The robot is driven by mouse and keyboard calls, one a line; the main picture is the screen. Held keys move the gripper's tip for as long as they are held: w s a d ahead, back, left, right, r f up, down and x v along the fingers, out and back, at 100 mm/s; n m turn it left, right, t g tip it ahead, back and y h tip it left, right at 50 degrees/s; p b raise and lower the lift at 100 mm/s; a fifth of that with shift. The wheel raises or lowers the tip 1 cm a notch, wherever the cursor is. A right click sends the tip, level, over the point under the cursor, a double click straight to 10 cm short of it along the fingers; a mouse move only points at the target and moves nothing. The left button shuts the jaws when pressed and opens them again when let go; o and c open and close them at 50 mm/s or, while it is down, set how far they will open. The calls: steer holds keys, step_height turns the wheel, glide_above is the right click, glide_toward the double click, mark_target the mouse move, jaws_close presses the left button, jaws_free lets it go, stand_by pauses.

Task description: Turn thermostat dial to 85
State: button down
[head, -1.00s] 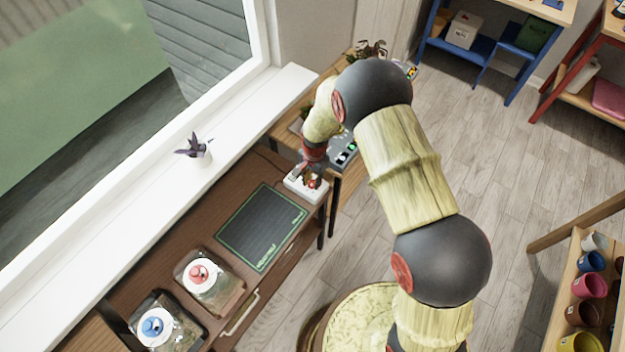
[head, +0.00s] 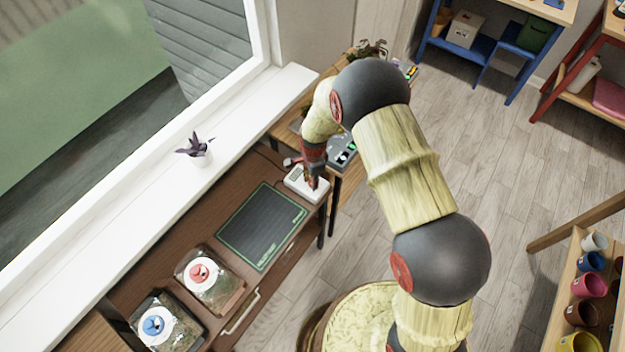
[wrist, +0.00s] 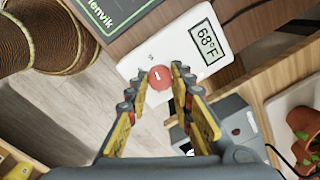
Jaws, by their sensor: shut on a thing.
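The thermostat (head: 295,181) is a white box at the far end of the brown desk, near the window sill. In the wrist view the thermostat (wrist: 178,39) has a display (wrist: 208,41) reading 68°F and a round red dial (wrist: 159,77) with a white mark. My gripper (wrist: 160,80) is shut on the dial, with one fingertip on each side of it. In the head view my gripper (head: 313,184) is at the thermostat's right part and hides the dial.
A dark green-edged mat (head: 262,228) lies beside the thermostat. A grey device (head: 342,150) is on the adjoining wooden table. A small purple plant (head: 195,147) stands on the sill.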

steer(key=c, duration=1.6)
jaws_free()
steer(key=shift+o, duration=0.2)
step_height(320, 180, up, 12)
steer(key=shift+s, duration=0.2)
steer(key=shift+d, duration=0.1)
